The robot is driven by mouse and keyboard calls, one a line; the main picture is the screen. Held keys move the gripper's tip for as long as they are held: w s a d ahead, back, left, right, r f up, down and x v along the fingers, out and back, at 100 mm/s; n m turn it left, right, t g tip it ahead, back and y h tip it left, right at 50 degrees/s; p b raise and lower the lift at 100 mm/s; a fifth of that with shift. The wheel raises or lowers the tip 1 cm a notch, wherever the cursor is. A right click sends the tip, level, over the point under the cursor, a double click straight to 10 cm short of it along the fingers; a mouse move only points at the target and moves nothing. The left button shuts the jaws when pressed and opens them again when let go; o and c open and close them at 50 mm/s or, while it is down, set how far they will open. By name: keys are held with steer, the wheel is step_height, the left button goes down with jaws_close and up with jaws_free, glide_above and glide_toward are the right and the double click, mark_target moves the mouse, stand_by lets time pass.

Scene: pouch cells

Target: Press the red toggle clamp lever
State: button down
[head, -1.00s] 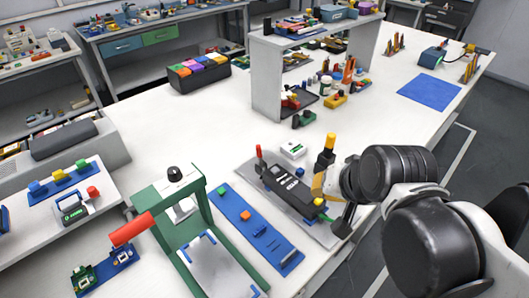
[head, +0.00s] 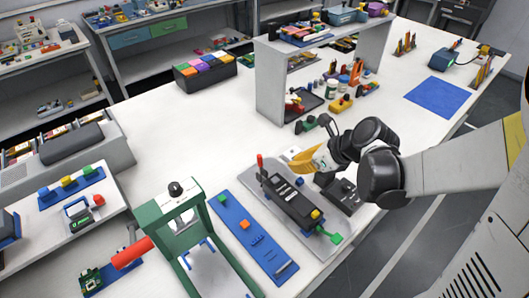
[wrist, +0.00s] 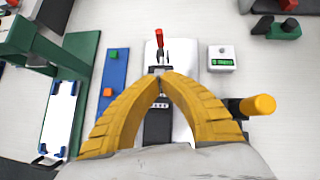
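The red toggle clamp lever (head: 260,161) stands upright at the far end of a long black fixture (head: 290,200) on a grey plate. In the wrist view the lever (wrist: 159,40) shows just beyond my fingertips, with a visible gap between them. My gripper (head: 294,168) has curved yellow fingers and hangs right of the lever in the head view, above the far half of the fixture. The fingers hide part of the fixture and the clamp's base.
A blue strip (head: 252,238) with small blocks lies left of the fixture. A small white box with a green display (wrist: 221,59) lies right of the lever. The table behind the lever is clear.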

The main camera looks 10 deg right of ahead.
mark_target(261, 165)
steer(key=b+x, duration=0.4)
steer(key=x, duration=0.6)
steer(key=shift+f+b, duration=0.25)
steer(key=shift+b, duration=0.05)
steer(key=shift+w+a+f+b, duration=0.15)
steer(key=shift+w+a+b, duration=0.2)
steer(key=shift+w+a, duration=1)
steer(key=shift+a, duration=0.05)
steer(key=shift+w, duration=0.15)
steer(key=shift+a+g, duration=0.1)
steer(key=shift+g, duration=0.2)
steer(key=shift+w+h, duration=0.1)
steer(key=shift+h, duration=0.2)
